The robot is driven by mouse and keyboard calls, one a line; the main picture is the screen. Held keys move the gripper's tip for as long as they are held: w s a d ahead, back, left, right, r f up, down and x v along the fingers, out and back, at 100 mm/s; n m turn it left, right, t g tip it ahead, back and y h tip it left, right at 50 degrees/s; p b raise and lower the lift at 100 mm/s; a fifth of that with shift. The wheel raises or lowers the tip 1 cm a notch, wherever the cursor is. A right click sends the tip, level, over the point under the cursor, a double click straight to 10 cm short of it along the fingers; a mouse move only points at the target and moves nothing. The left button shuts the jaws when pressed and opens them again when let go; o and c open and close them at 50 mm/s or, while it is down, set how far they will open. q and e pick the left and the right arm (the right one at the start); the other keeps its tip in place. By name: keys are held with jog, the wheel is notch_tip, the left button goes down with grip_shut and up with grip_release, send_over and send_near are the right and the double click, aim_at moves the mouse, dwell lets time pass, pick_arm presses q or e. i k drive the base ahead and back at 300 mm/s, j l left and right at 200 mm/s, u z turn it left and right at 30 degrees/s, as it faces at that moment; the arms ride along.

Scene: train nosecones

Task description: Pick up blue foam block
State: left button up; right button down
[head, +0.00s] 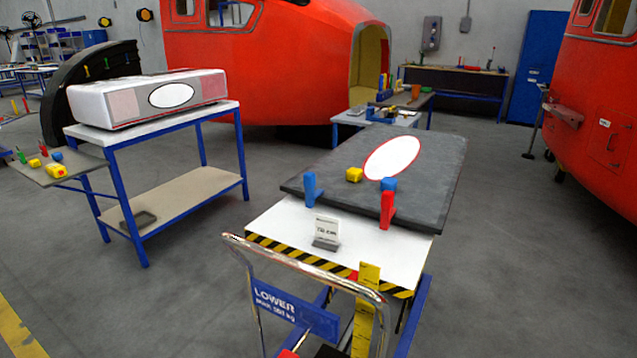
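A small blue block (389,184) lies on the dark grey panel (436,185) on the trolley table, just behind an upright red clamp-like piece (387,211) that hides part of its lower side. Another small blue block (57,156) lies on a small grey surface (75,172) at the far left. An upright blue clamp-like piece (310,188) stands at the panel's near left edge. I cannot tell which blue thing is foam. Neither of my grippers is in view.
A yellow block (354,174) lies near the panel's white oval (392,158). A small sign (326,230) stands on the white tabletop. A metal push handle (305,265) rises in front. A blue-framed table (140,128) stands left. Floor between the tables is clear.

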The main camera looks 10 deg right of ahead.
aim_at(389, 184)
jog(key=i+l+u, duration=0.1)
jog(key=l+u, duration=0.25)
jog(key=i+l+u, duration=0.1)
jog(key=l+u, duration=0.6)
jog(key=l, duration=2.2)
